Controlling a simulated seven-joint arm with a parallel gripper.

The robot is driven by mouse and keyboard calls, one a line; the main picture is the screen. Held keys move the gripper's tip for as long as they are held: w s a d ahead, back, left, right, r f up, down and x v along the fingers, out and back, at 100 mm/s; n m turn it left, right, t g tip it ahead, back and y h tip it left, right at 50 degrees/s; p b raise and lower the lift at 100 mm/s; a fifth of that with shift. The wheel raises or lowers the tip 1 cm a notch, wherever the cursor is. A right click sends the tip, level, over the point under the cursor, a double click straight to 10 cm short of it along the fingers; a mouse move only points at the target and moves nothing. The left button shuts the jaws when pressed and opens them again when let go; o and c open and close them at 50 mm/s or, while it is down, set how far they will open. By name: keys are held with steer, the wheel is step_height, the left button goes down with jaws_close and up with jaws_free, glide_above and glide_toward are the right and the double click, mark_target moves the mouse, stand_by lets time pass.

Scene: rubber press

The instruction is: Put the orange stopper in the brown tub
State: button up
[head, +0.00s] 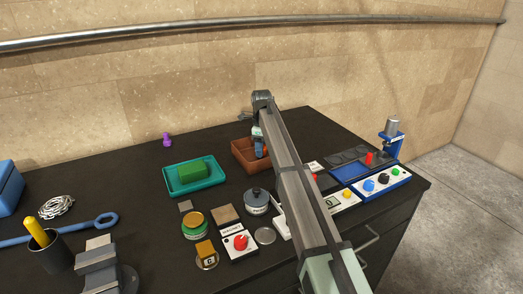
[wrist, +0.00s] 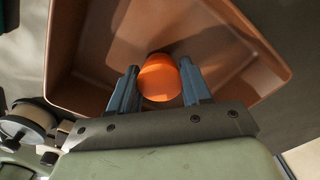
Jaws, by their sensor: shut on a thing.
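The orange stopper (wrist: 159,78) is between the two fingers of my gripper (wrist: 160,88) in the wrist view. My gripper is shut on it, with a finger on each side. The brown tub (wrist: 78,62) lies around and beyond the stopper in the wrist view, its inside bare where it shows. In the head view the brown tub (head: 240,157) stands on the dark bench, and my gripper (head: 260,152) is over its right part. The stopper is hidden in the head view. I cannot tell whether it touches the tub's floor.
A teal tray (head: 172,184) with a green block (head: 191,170) stands left of the tub. In front are a dark-lidded pot (head: 257,201) and a green jar (head: 195,225). A blue press (head: 391,139) and a knob panel (head: 378,185) are at the right.

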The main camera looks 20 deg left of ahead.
steer(key=shift+f, duration=0.55)
steer(key=o, duration=1.1)
steer(key=shift+f, duration=0.1)
steer(key=shift+c, duration=0.2)
step_height(320, 180, up, 12)
